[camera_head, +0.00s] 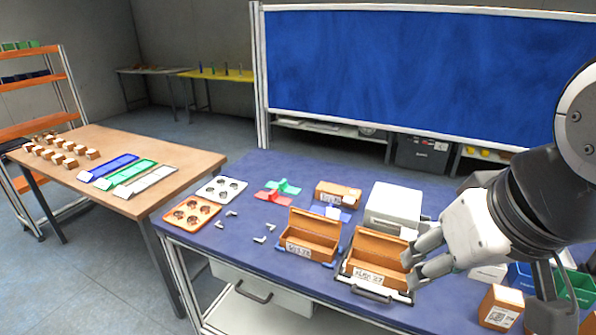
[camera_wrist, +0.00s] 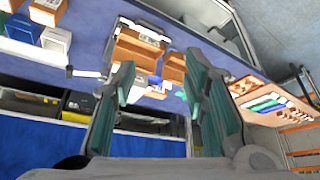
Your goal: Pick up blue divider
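A blue divider (camera_head: 338,214) lies on the blue workbench behind the two open wooden boxes, in front of a closed wooden box. It is partly hidden by the open box in front of it. A small blue patch (camera_wrist: 155,81) between my fingers in the wrist view may be the same divider. My gripper (camera_head: 418,262) is over the right part of the bench, near the right open box, well to the right of the divider. In the wrist view my gripper (camera_wrist: 163,78) has its two green-lined fingers apart, with nothing held between them.
Red (camera_head: 273,196) and green (camera_head: 290,187) dividers lie left of the closed wooden box (camera_head: 338,193). Open boxes (camera_head: 312,238) (camera_head: 379,262) stand at the front, with a white box (camera_head: 393,204) behind the right one. Blue and green bins crowd the right.

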